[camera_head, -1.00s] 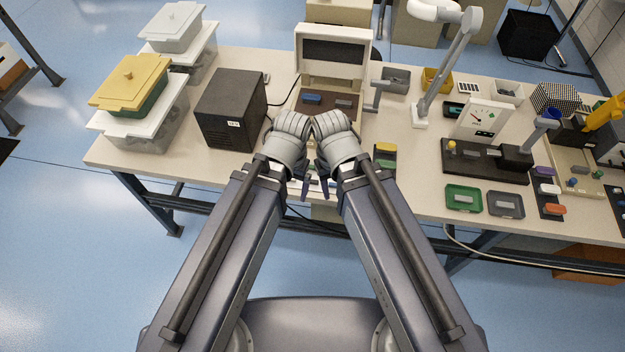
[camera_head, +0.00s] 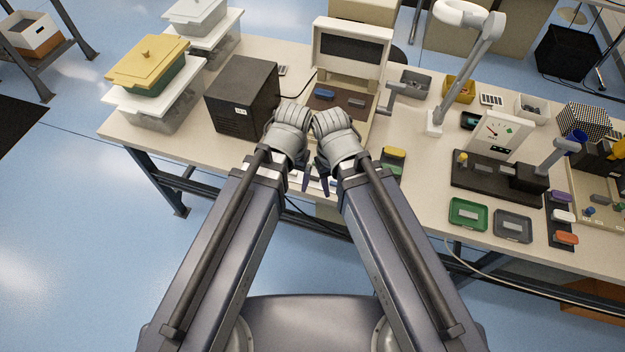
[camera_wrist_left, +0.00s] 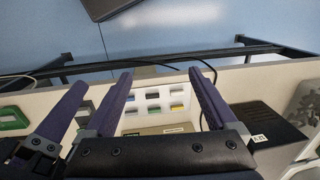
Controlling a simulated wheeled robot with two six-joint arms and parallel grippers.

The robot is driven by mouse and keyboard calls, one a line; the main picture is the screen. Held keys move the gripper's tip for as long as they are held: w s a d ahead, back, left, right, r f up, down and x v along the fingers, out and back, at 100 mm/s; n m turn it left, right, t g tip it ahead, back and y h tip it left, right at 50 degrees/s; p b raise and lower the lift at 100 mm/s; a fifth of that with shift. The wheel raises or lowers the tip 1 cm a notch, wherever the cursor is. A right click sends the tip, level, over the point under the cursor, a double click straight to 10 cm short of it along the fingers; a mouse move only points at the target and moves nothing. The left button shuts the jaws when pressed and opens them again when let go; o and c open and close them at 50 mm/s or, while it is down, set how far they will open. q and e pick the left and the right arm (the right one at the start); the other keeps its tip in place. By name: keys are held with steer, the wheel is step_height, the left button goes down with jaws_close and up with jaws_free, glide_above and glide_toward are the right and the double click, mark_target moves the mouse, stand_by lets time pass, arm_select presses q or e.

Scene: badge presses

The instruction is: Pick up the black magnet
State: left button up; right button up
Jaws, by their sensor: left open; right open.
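I cannot make out a black magnet for certain in either view. In the head view my left gripper (camera_head: 305,182) and right gripper (camera_head: 326,183) hang close together at the table's front edge, partly hidden by my wrists. In the left wrist view my left gripper (camera_wrist_left: 160,72) has its purple fingers spread wide with nothing between them. Beyond them is a white panel (camera_wrist_left: 152,110) with several small coloured pieces, some dark; they are too small to identify. A finger of my right gripper (camera_wrist_left: 62,112) shows at the left of that view.
The table (camera_head: 420,190) carries a press-like machine (camera_head: 350,50), a black box (camera_head: 242,100), a lidded yellow-and-green container (camera_head: 147,65), a green tray (camera_head: 468,214), a grey tray (camera_head: 512,226) and a gauge stand (camera_head: 497,135). A lamp arm (camera_head: 462,75) rises behind. Blue floor lies in front.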

arm_select(q)
steer(key=t+h+b, duration=0.2)
steer(key=b, duration=0.9)
glide_toward(313, 177)
steer(key=w, duration=0.1)
steer(key=f+b, duration=0.8)
steer(key=shift+w+d, duration=0.2)
steer(key=shift+d, duration=0.15)
steer(key=c, duration=1.4)
steer(key=shift+r, duration=0.15)
step_height(313, 177, up, 10)
steer(key=p, duration=1)
